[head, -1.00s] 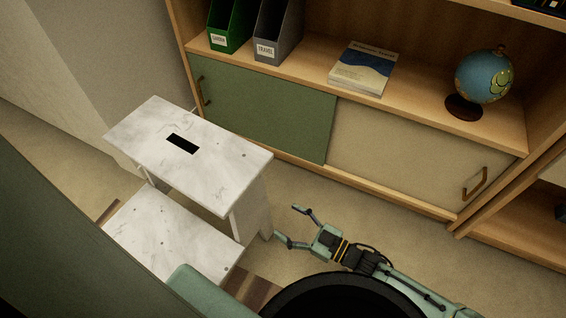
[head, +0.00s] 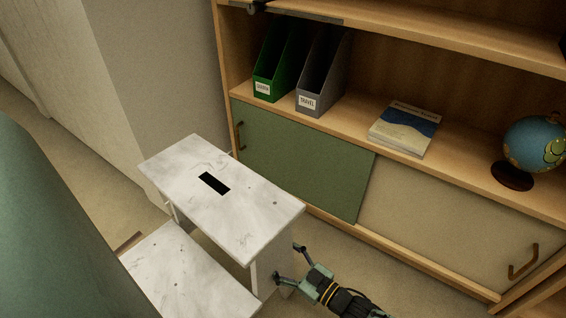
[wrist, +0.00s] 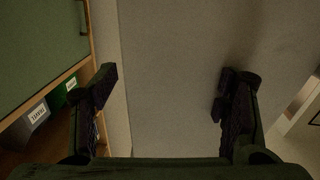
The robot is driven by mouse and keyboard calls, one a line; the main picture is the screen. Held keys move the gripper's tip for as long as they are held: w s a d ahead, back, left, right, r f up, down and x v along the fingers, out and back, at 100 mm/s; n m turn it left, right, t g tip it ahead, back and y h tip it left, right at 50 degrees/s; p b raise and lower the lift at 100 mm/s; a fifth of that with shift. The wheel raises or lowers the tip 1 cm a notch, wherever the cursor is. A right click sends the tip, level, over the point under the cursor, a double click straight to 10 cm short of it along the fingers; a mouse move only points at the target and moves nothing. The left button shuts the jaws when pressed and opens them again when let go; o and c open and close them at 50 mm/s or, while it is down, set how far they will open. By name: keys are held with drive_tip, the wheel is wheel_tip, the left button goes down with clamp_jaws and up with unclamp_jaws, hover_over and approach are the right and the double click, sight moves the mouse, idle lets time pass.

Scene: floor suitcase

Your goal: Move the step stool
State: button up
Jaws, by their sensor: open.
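The step stool (head: 232,212) is white with grey marble-like veining and a black slot in its upper step. It stands upright on the floor, with the lower step (head: 180,275) toward the bottom of the head view. My gripper (head: 288,264) is open and empty, low beside the stool's right side panel. One fingertip overlaps the panel's edge in the picture; I cannot tell whether they touch. In the wrist view the open fingers of my gripper (wrist: 165,90) frame a plain grey surface. I cannot make out the stool for certain there.
A wooden shelf unit with a green sliding door (head: 300,160) and a beige door (head: 430,225) stands behind the stool. It holds a green file holder (head: 280,65), a grey one (head: 322,75), a book (head: 405,128) and a globe (head: 535,145). Some floor shows right of the stool.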

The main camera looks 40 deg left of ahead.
drive_tip(key=shift+c, duration=0.5)
clamp_jaws()
idle(0.3)
